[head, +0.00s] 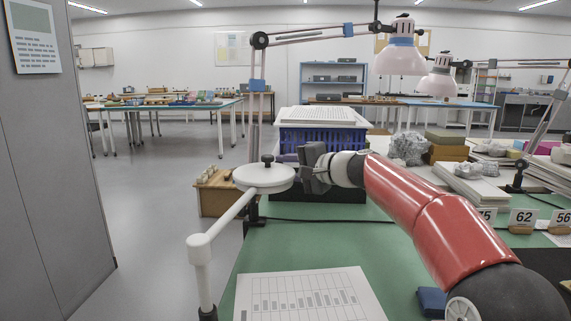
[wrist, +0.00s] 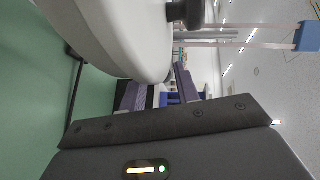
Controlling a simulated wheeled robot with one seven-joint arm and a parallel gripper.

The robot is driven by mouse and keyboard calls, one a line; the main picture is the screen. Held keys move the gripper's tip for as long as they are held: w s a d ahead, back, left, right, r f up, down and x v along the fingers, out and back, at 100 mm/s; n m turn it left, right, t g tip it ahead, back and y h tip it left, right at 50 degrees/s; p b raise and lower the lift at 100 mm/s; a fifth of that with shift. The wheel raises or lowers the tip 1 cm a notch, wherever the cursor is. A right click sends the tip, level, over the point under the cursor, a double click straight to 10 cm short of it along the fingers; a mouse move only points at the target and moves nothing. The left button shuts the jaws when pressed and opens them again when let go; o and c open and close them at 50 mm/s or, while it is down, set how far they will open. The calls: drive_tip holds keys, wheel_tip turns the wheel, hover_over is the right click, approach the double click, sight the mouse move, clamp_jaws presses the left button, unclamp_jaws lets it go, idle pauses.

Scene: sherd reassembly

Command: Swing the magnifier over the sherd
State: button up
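The magnifier is a round white disc head (head: 262,179) with a black knob on top, on a white jointed arm (head: 228,217) that reaches down to a post at the lower left. Its white head fills the upper left of the wrist view (wrist: 110,35). My gripper (head: 303,172) is at the right edge of the head, close to it; I cannot tell whether they touch. I cannot make out the sherd in either view.
A printed sheet (head: 310,296) lies on the green bench (head: 395,275). A dark blue block (head: 432,300) is at the front. A blue crate (head: 320,138) stands behind my gripper. A pink-shaded lamp (head: 400,58) hangs above. Numbered cards (head: 523,218) and boxes crowd the right.

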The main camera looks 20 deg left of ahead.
drive_tip(key=shift+w+a+f, duration=0.1)
drive_tip(key=shift+w+a, duration=0.05)
drive_tip(key=shift+a, duration=0.25)
clamp_jaws()
drive_tip(key=shift+d+f, duration=0.15)
drive_tip(key=shift+d, duration=0.2)
idle(0.3)
